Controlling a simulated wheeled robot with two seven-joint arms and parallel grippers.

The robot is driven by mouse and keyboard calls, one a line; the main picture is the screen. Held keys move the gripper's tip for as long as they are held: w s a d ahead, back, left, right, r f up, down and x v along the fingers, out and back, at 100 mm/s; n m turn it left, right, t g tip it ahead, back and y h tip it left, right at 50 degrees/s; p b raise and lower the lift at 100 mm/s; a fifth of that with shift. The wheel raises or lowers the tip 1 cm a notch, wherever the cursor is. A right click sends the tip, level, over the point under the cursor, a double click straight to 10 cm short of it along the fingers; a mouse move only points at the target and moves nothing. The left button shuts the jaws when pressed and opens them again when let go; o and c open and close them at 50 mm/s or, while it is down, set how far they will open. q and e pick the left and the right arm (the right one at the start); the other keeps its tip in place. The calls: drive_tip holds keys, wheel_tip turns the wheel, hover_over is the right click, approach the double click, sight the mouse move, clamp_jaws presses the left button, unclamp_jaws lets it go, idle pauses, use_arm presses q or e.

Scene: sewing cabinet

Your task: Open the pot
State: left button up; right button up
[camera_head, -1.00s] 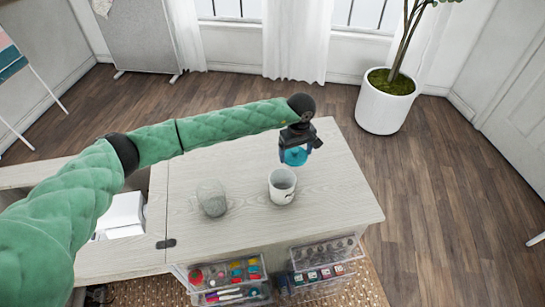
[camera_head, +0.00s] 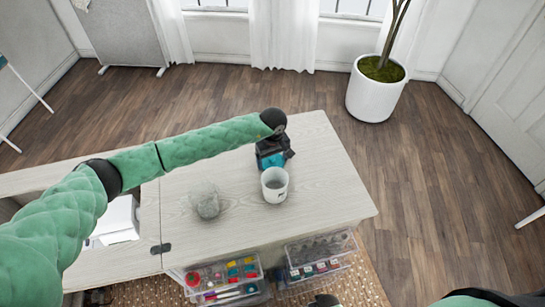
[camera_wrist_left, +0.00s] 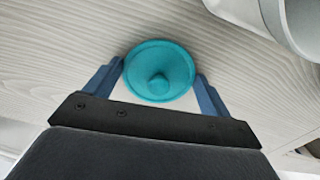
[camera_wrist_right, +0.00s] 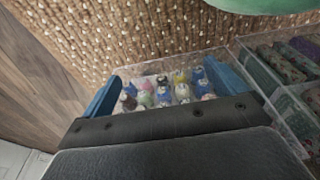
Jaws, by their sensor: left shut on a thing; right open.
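The white pot (camera_head: 275,188) stands upright on the pale wooden cabinet top, and its open mouth shows. Its grey-white side also shows at the top right of the left wrist view (camera_wrist_left: 238,12). My left gripper (camera_head: 272,160) is just behind the pot, shut on the round teal lid (camera_wrist_left: 158,72). The lid's knob faces the left wrist camera. The lid is apart from the pot and low over the tabletop; I cannot tell whether it touches. My right gripper (camera_wrist_right: 175,90) is open and empty, with clear drawers of small bottles below it.
A translucent grey jar-like object (camera_head: 205,202) stands left of the pot. Clear drawers with coloured supplies (camera_head: 225,277) and small bottles (camera_head: 320,262) stick out from the cabinet's front. The right part of the tabletop (camera_head: 335,190) is free. A potted plant (camera_head: 375,95) stands on the floor behind.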

use_arm(q)
drive_tip(key=shift+s+r, duration=0.1)
drive_tip(key=shift+a, duration=0.1)
drive_tip(key=shift+f, duration=0.2)
drive_tip(key=o, duration=1)
drive_tip(key=shift+c, duration=0.2)
drive_tip(key=shift+o, duration=0.2)
drive_tip(key=shift+r, duration=0.15)
use_arm(e)
drive_tip(key=shift+s+a+r, duration=0.3)
drive_tip(key=shift+a+r, duration=0.1)
drive_tip(key=shift+a, duration=0.1)
